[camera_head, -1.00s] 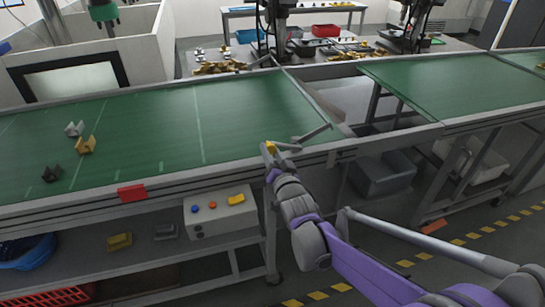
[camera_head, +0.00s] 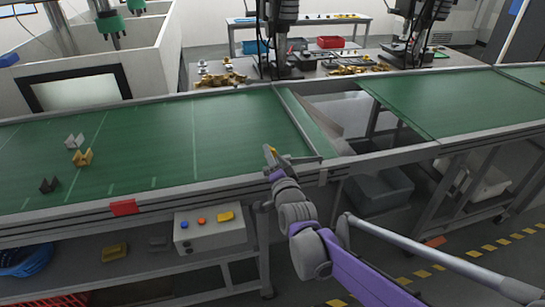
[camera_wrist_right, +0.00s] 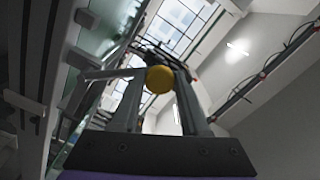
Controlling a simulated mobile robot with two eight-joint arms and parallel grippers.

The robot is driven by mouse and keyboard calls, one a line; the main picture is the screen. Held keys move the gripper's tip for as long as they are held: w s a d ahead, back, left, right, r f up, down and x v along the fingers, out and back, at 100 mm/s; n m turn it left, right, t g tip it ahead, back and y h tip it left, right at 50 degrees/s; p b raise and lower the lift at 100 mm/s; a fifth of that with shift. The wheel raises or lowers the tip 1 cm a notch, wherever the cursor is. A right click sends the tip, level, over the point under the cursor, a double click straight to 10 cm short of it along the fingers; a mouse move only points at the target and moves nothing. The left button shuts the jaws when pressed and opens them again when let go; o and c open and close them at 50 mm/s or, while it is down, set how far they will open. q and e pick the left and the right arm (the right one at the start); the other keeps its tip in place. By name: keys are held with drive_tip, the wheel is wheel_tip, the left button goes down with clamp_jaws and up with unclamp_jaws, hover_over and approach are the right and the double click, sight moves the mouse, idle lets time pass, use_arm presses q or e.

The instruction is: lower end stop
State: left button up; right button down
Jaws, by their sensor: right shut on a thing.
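The end stop (camera_head: 301,121) is a grey bar across the green belt (camera_head: 230,130) near its right end, with a strip of belt showing beyond it. It looks low, close to the belt; whether it touches is too small to tell. A grey lever (camera_head: 306,160) runs from its near end toward my right gripper (camera_head: 271,154). My right gripper is at the belt's front edge, shut on the lever's yellow knob (camera_wrist_right: 158,79), which shows between the two fingers in the right wrist view. My left gripper is not in view.
Several small brackets (camera_head: 83,157) lie on the belt at the left. A red block (camera_head: 124,207) is on the front rail, above a control box (camera_head: 210,230) with coloured buttons. An open gap separates this belt from the right conveyor (camera_head: 450,100). A grey bin (camera_head: 380,190) stands below.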

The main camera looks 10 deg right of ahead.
drive_tip(key=shift+r, duration=0.1)
drive_tip(key=shift+c, duration=2.1)
unclamp_jaws()
drive_tip(key=shift+d, duration=0.1)
drive_tip(key=shift+s, duration=0.1)
drive_tip(key=s, duration=1)
drive_tip(key=shift+s+d, duration=0.15)
drive_tip(key=shift+s, duration=0.15)
drive_tip(key=s+d+f+n+g, duration=0.1)
drive_tip(key=s+f+n+g, duration=0.5)
drive_tip(key=s, duration=0.6)
drive_tip(key=s+d+f+n+g+p, duration=0.1)
drive_tip(key=s+f+n+g, duration=0.5)
drive_tip(key=s+f, duration=0.3)
drive_tip(key=s, duration=0.3)
drive_tip(key=shift+s+d+f+g+h+p, duration=0.2)
drive_tip(key=shift+d+f+g+h+p, duration=0.1)
drive_tip(key=shift+d+f, duration=0.1)
